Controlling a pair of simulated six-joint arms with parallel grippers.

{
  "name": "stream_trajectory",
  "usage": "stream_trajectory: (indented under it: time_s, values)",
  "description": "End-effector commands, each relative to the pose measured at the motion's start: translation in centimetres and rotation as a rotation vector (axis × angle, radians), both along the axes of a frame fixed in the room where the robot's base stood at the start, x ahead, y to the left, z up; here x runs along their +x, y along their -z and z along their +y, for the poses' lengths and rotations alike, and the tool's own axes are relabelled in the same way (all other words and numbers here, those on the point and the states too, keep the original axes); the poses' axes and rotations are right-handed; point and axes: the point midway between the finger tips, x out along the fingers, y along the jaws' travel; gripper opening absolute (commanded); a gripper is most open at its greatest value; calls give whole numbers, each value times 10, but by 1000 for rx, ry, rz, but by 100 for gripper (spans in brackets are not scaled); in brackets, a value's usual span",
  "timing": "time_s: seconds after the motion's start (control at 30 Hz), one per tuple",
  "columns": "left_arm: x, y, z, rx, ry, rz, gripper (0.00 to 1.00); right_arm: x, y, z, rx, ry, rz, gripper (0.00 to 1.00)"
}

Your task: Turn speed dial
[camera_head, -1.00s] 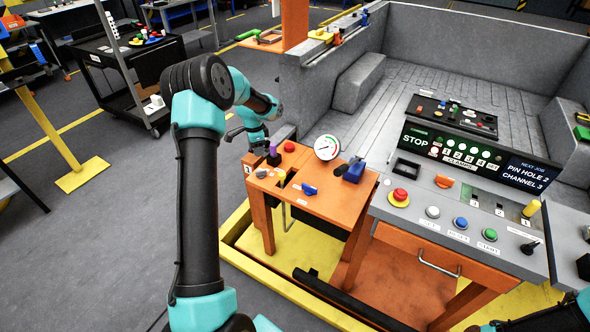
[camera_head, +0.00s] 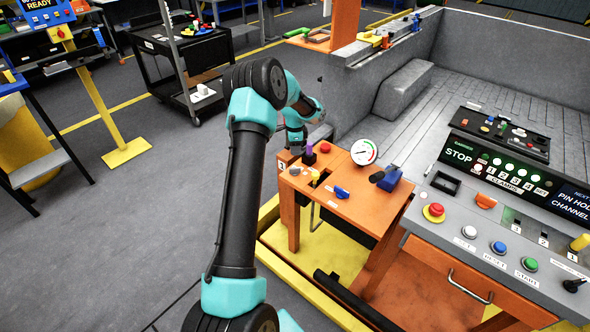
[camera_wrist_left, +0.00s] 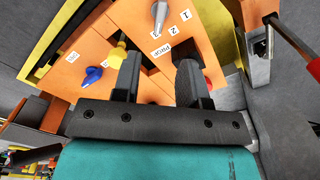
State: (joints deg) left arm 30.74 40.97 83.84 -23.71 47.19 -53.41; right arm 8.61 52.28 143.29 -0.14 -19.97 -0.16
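A grey pointer knob with the numbers 1, 2 and 3 beside it, which looks like the dial (camera_wrist_left: 160,15), shows on an orange panel at the top of the left wrist view. My left gripper (camera_wrist_left: 158,82) is open, its two dark fingers apart with bare orange panel and a white label between them. The dial lies beyond the fingertips, apart from them. My right gripper is out of view.
Open grey floor (camera_head: 110,230) lies left.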

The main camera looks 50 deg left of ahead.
Motion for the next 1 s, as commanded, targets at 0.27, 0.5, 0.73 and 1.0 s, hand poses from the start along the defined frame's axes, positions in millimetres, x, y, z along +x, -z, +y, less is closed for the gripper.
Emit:
stream_trajectory:
  time_s: [0.27,0.5,0.73,1.0]
  values:
    - [0,49,0,-1,1,2,39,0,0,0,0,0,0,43]
    - [-1,90,0,-1,0,2,39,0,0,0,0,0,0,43]
    - [0,116,0,0,1,0,39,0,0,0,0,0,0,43]
    - [0,121,0,0,0,-1,39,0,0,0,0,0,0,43]
